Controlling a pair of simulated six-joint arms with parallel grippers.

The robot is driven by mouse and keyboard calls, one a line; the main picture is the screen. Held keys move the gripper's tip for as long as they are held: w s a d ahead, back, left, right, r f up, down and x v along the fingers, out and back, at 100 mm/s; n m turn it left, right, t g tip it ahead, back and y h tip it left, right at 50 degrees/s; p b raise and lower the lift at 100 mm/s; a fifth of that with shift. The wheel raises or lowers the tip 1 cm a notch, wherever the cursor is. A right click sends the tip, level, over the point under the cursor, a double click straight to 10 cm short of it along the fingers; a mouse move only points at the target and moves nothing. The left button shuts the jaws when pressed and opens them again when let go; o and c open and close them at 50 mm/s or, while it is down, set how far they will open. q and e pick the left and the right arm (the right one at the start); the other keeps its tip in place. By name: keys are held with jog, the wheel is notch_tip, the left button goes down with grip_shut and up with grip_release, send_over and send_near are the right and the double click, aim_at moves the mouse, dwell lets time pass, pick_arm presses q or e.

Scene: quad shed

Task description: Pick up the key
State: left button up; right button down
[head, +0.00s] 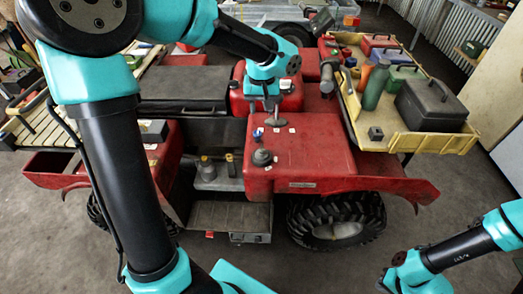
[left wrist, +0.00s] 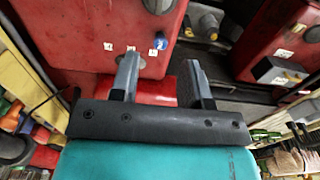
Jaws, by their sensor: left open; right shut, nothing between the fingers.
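My left gripper (head: 272,112) hangs over the red panel. In the left wrist view its two grey fingers (left wrist: 160,75) are spread apart with nothing between them.
A lever with a dark round knob (head: 262,157) stands on the panel close to the key. The red vehicle (head: 310,160) fills the middle. A yellow rack (head: 430,142) with a dark toolbox (head: 432,105) and canisters stands to the right. An open footwell lies left of the panel.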

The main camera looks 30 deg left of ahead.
pick_arm(q)
send_over(262, 146)
notch_tip(262, 146, down, 12)
jog(key=shift+s+f, duration=0.1)
jog(key=shift+s, duration=0.05)
jog(key=shift+f, duration=0.1)
dwell(0.4)
jog(key=shift+f, duration=2.5)
grip_shut()
